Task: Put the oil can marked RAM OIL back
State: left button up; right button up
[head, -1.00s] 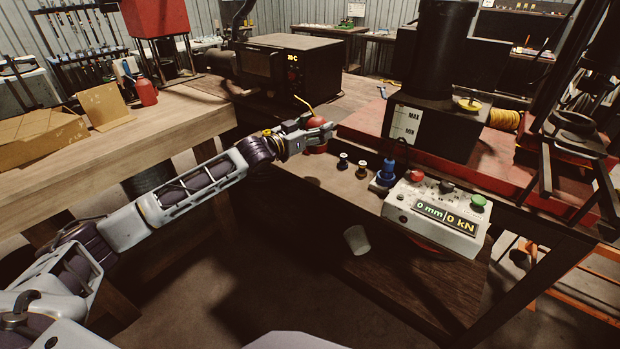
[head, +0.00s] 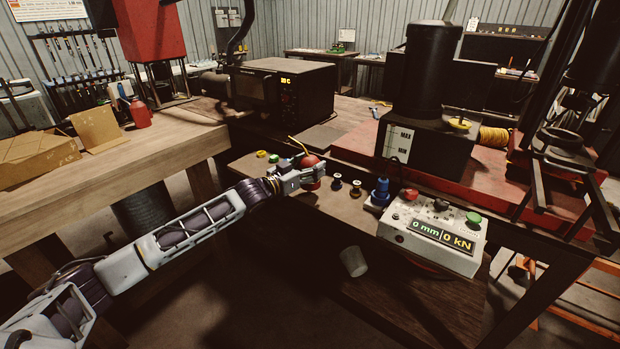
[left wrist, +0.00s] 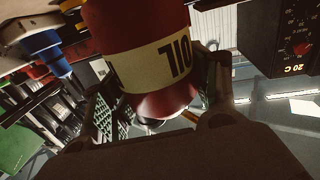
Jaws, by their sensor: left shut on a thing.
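The oil can (left wrist: 150,50) is red with a cream label reading "OIL" in the left wrist view, where it shows upside down. In the head view it shows as a red rounded body (head: 311,163) with a thin yellow spout. My left gripper (head: 306,176) is shut on it, with its green-padded fingers (left wrist: 160,105) on both sides of the can. The can is at the wooden shelf beside the small dies; I cannot tell whether its base touches the wood. My right gripper is not in view.
Green and yellow caps (head: 262,154) lie left of the can. Small dark fittings (head: 337,181), a blue fitting (head: 380,190) and the control box (head: 435,235) stand to its right. A red bottle (head: 140,112) stands on the left bench.

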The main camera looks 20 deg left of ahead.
pick_arm(q)
jog(key=shift+r, duration=0.15)
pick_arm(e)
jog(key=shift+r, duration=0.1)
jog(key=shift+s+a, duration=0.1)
pick_arm(q)
jog(key=shift+f, duration=1.55)
jog(key=shift+f+b, duration=0.25)
jog(key=shift+b, duration=0.05)
jog(key=shift+f, duration=0.15)
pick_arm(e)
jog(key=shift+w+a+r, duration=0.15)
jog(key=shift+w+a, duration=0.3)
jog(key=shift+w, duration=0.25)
